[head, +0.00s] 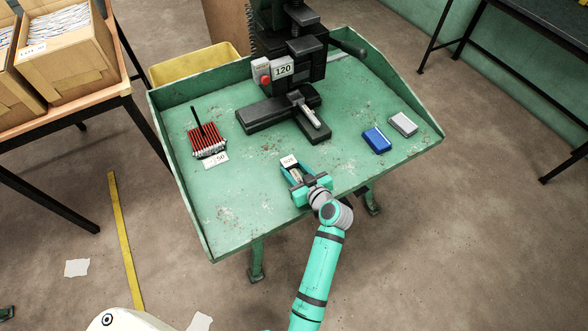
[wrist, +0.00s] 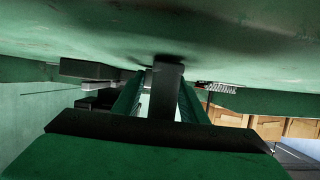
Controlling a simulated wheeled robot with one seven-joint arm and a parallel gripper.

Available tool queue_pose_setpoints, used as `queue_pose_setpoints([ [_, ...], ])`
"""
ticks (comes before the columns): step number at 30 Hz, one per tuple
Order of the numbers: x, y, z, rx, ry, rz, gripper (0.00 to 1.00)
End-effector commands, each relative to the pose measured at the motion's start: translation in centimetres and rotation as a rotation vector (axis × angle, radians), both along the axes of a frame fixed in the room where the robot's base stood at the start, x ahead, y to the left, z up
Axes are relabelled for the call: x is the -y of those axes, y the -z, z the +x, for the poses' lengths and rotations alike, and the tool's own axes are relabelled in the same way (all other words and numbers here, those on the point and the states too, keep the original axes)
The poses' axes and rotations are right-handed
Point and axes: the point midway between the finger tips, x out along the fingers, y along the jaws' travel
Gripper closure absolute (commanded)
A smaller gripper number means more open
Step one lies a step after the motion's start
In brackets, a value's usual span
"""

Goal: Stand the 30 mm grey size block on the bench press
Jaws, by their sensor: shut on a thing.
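My gripper (head: 296,181) is low over the front of the green bench, shut on a dark grey block (wrist: 168,88). A white card or label (head: 288,160) with small digits shows at the fingertips; I cannot read them surely. In the wrist view the block is between the fingers (wrist: 160,100), close to the bench surface; whether it touches is unclear. The black bench press (head: 285,75) stands at the back middle, with a "120" plate. A pale rod-like piece (head: 310,116) lies on its base. A light grey block (head: 403,124) lies at the right.
A blue block (head: 376,140) lies left of the light grey one. A bundle of red-handled pieces (head: 205,140) with a "50" card (head: 216,160) is on the left. The bench (head: 245,195) has raised side edges. Clear surface lies between my gripper and the press.

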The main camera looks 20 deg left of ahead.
Motion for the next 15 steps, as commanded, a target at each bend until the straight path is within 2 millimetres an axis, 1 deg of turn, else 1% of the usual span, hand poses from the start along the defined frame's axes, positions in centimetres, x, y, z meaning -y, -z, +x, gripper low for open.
queue_pose_setpoints([
  [8,0.0,0.4,0.0,0.0,0.0,0.0,0.89],
  [9,0.0,0.4,0.0,0.0,0.0,0.0,0.52],
  [10,0.01,0.4,-0.01,0.0,0.0,0.0,0.45],
  [11,0.01,0.39,-0.01,0.0,0.0,0.0,0.43],
  [15,0.0,0.38,0.0,0.0,0.0,0.0,0.43],
])
